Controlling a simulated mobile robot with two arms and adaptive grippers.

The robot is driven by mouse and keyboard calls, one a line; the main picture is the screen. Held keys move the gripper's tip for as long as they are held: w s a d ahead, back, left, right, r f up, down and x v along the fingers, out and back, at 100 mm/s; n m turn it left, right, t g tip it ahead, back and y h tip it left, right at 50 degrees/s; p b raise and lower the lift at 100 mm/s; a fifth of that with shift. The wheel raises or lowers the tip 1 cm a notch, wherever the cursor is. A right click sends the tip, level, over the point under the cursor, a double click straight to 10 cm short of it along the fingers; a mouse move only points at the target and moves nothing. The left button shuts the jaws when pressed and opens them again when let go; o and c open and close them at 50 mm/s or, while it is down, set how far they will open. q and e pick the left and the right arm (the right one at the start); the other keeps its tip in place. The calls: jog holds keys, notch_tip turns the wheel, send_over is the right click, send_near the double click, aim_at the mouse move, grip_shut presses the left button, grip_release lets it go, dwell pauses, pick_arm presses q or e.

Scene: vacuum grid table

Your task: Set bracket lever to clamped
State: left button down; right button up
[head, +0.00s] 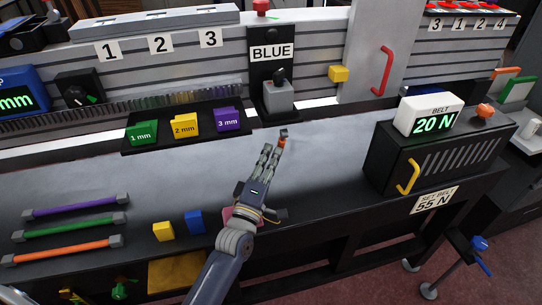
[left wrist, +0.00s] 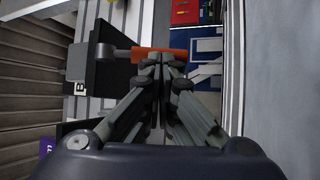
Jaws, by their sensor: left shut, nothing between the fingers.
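The bracket under the BLUE sign is a grey block (head: 278,97) with a dark knob on top, on a black upright panel (head: 262,72). In the left wrist view a grey shaft comes off a black panel (left wrist: 105,72) and ends in an orange bar (left wrist: 150,54), which looks like the lever handle. In the head view a small orange and dark piece (head: 283,142) shows beside my left fingertips. My left gripper (head: 271,151) is shut and empty, its tips (left wrist: 163,66) close to the orange bar; I cannot tell whether they touch. My right gripper is not in view.
Green (head: 142,133), yellow (head: 185,127) and purple (head: 228,120) blocks sit on a black tray left of the bracket. A black belt unit (head: 440,150) stands at right. The grey table between is mostly clear. Coloured rods (head: 70,228) lie at left.

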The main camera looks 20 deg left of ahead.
pick_arm(q)
jog(key=shift+w+a, duration=0.15)
jog(key=shift+w, duration=0.05)
jog(key=shift+w+a+r+p, duration=0.25)
jog(key=shift+w+a+r, duration=0.15)
jog(key=shift+w, duration=0.15)
jog(key=shift+w+a+r+p, duration=0.25)
jog(key=shift+w+a, duration=0.1)
jog(key=shift+w, duration=0.25)
jog(key=shift+w+a+r+p, duration=0.2)
jog(key=shift+w+a+r, duration=0.2)
jog(key=shift+w, duration=0.15)
jog(key=shift+w+a+r, duration=0.1)
jog(key=shift+w, duration=0.05)
